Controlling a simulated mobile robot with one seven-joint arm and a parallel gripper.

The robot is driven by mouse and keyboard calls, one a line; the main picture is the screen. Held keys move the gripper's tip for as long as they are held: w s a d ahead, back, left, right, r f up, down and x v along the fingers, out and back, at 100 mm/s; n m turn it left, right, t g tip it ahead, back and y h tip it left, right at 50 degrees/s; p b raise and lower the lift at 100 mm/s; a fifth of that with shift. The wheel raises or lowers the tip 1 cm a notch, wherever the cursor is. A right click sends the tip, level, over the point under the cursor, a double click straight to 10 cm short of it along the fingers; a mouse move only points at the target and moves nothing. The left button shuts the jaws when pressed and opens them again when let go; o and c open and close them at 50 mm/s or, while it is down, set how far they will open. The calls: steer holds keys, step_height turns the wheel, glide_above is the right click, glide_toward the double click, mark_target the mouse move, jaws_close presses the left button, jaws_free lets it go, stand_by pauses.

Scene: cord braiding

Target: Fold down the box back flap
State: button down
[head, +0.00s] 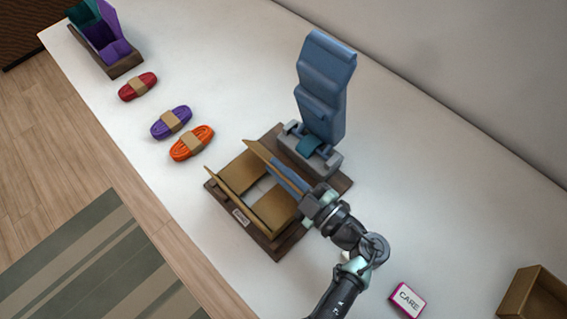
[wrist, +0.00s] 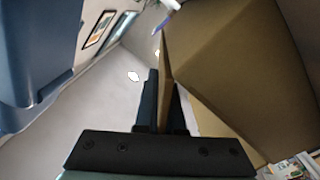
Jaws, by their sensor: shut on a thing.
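The brown cardboard box (head: 230,190) sits on a dark wooden base in the head view. Its back flap (head: 259,153) stands up at a steep tilt on the side near the blue machine. My gripper (head: 288,180) reaches in from the lower right and is shut on this flap. In the wrist view the flap (wrist: 166,70) runs edge-on between the two dark fingers of my gripper (wrist: 166,105). The front flap also stands up, while the two side flaps lie low over the opening. A pale gap shows between the side flaps. My gripper hides part of the back flap.
A tall blue padded machine (head: 325,85) stands close behind the box. Red (head: 138,86), purple (head: 171,122) and orange (head: 192,142) cord bundles lie to the left. A CARE card (head: 408,299) and an open carton (head: 535,295) are at the lower right.

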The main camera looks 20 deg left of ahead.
steer(key=shift+s+a+f+n+b, duration=0.1)
steer(key=shift+s+f+n+b, duration=0.15)
steer(key=shift+n, duration=0.5)
steer(key=shift+s+a+f+n+b, duration=0.1)
steer(key=shift+f+n+b, duration=0.2)
steer(key=shift+n, duration=0.4)
steer(key=shift+s+f+n+b, duration=0.2)
steer(key=shift+n+b, duration=0.15)
steer(key=shift+n, duration=0.4)
steer(key=c, duration=1)
jaws_free()
steer(key=shift+s, duration=0.1)
